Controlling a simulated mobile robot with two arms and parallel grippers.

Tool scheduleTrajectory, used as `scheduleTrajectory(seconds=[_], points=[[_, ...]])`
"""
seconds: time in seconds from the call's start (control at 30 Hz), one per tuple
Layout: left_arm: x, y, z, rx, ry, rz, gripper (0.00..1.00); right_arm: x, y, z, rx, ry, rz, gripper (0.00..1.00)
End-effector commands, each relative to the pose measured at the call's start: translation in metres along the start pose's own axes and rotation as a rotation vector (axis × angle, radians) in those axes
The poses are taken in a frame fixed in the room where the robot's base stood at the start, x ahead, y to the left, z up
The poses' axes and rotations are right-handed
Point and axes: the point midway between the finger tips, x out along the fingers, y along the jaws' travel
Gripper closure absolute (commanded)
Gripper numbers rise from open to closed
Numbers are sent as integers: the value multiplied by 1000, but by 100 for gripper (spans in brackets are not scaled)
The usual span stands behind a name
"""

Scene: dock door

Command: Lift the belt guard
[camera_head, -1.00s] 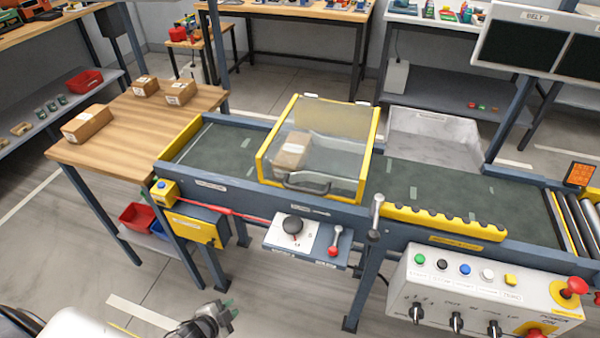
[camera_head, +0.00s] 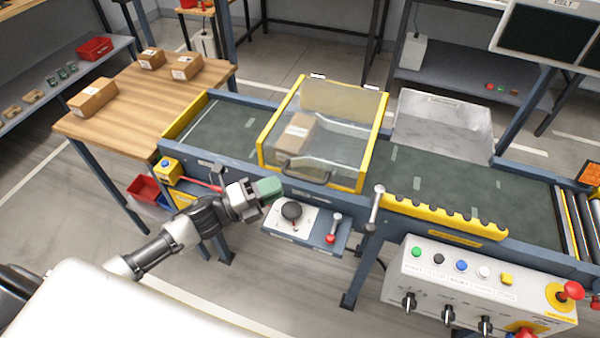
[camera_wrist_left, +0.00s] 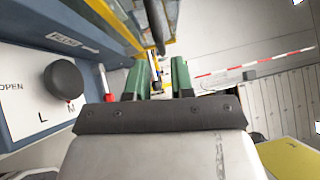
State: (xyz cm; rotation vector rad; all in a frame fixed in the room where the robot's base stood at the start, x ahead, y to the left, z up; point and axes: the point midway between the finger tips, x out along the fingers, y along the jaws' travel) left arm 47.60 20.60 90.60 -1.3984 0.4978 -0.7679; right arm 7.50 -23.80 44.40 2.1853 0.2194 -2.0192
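The belt guard (camera_head: 377,140) is a clear cover in a yellow frame, lying down across the green conveyor belt. Its dark curved handle (camera_head: 303,173) is on the front side, and it also shows in the left wrist view (camera_wrist_left: 156,27) beyond the fingers. A cardboard box (camera_head: 297,132) shows through the cover. My left gripper (camera_head: 270,187) is just left of and in front of the handle, apart from it. In the left wrist view its two green fingers (camera_wrist_left: 159,68) are spread with nothing between them. My right gripper is out of view.
A control box (camera_head: 480,285) is at the lower right. A wooden table (camera_head: 130,110) with boxes adjoins on the left.

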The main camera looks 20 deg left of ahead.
Motion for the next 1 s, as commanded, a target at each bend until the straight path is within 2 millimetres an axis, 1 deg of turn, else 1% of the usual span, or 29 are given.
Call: scheduleTrajectory(seconds=[0.03, 0.2, 0.3, 0.4, 0.53, 0.77, 0.9, 0.93, 1.0], points=[[12, -4, 1, 0, 0, -4, 77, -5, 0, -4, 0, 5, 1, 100], [43, -3, 1, -1, -1, -2, 77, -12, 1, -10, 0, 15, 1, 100], [56, -2, 0, -2, -1, -1, 77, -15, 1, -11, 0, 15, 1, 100], [64, -1, 1, -2, -1, 0, 77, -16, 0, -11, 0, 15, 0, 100], [68, 0, 0, -3, -1, 2, 77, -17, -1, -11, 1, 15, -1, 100], [68, 1, 0, -3, -1, 2, 77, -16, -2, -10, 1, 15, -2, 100], [68, 1, 0, -3, -1, 2, 98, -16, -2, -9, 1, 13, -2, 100], [68, 1, 0, -3, -1, 2, 100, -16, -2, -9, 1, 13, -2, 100], [68, 1, 0, -3, -2, 2, 100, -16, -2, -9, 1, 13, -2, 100]])
